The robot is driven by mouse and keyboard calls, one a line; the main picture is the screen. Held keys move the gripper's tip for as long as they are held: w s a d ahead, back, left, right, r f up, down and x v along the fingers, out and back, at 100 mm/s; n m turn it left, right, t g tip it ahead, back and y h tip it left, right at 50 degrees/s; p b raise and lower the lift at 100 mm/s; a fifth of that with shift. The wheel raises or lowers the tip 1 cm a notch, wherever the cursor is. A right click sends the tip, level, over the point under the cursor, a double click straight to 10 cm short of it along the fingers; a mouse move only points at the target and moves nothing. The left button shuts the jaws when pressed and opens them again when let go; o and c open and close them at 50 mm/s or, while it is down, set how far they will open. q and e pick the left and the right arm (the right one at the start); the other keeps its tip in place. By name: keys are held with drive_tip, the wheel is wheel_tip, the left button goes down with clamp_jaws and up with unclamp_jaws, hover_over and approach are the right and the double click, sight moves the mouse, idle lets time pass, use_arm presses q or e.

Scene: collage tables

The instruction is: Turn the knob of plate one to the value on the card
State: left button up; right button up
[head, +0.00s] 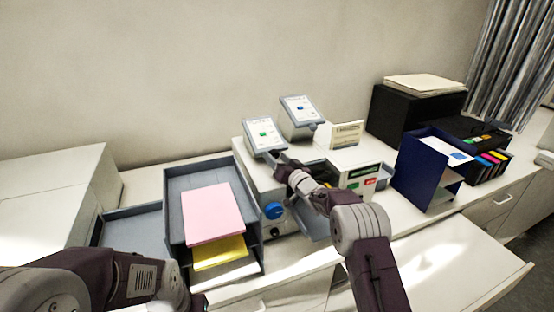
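A white machine (254,173) stands on the counter with two tilted grey-framed plates on top. The nearer plate (263,136) has a green mark, and the farther plate (300,110) has a blue mark. A blue round knob (273,210) is on the machine's front face. A cream card (347,134) with small print stands behind the machine's right part; its value is too small to read. My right gripper (283,168) is at the machine, just below the nearer plate and above the blue knob. Its fingers are too small and covered to judge. My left arm is at lower left; its gripper does not show.
A grey paper tray (177,199) with pink and yellow sheets stands left of the machine. A dark blue file holder (411,165), a black box (390,112) and coloured cartridges (487,163) stand to the right. The front right counter (440,262) is clear.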

drive_tip(key=shift+s+d+f+b, duration=0.15)
drive_tip(key=shift+s+d+b, duration=0.05)
drive_tip(key=shift+s+b, duration=0.2)
drive_tip(key=b+v, duration=0.3)
drive_tip(key=v, duration=0.4)
drive_tip(key=shift+s+d+b, duration=0.2)
drive_tip(key=shift+s+b, duration=0.1)
drive_tip(key=shift+s, duration=0.25)
